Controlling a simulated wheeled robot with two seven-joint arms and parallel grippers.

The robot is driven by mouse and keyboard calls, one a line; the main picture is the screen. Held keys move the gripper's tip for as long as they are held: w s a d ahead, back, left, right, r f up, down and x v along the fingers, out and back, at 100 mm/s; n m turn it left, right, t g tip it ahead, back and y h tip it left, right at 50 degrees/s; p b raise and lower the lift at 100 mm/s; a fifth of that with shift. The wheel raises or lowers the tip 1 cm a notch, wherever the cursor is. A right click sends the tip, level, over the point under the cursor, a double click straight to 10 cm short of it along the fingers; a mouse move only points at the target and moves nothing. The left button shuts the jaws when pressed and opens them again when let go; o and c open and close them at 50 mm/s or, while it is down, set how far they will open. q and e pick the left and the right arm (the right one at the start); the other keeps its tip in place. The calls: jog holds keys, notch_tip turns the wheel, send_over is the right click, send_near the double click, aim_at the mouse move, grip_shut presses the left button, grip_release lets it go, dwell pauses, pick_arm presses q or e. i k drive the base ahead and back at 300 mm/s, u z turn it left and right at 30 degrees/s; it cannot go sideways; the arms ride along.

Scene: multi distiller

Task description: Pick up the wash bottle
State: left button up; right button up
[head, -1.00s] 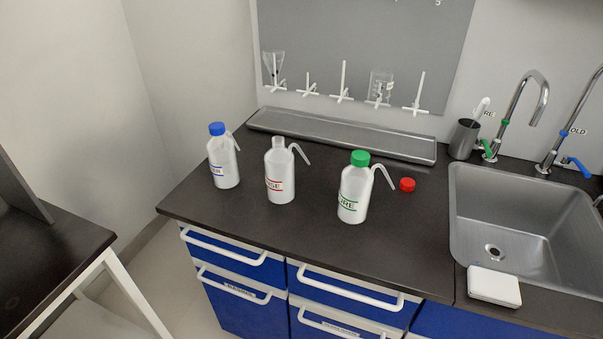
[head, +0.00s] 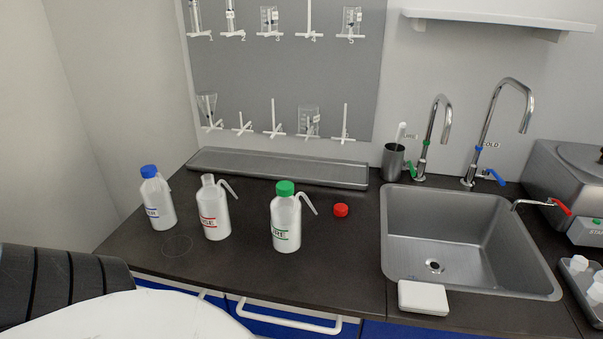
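Three white wash bottles stand upright on the dark counter. The left one (head: 158,205) has a blue cap and a blue-lettered label. The middle one (head: 214,212) has no coloured cap and a red-lettered label, with its bent spout pointing right. The right one (head: 286,222) has a green cap and a green-lettered label. A loose red cap (head: 341,210) lies on the counter to the right of the green-capped bottle. Part of my arm fills the lower left corner. Neither gripper is in view.
A steel sink (head: 472,240) is set in the counter at right, with a white box (head: 423,298) at its front edge. A grey tray (head: 277,168) lies along the wall behind the bottles. A steel appliance (head: 568,185) stands at far right. Counter between bottles and sink is mostly clear.

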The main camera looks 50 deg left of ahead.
aim_at(211, 198)
jog(key=z, duration=0.15)
jog(key=k, duration=0.9)
jog(key=u, duration=1.1)
jog(key=i, duration=0.45)
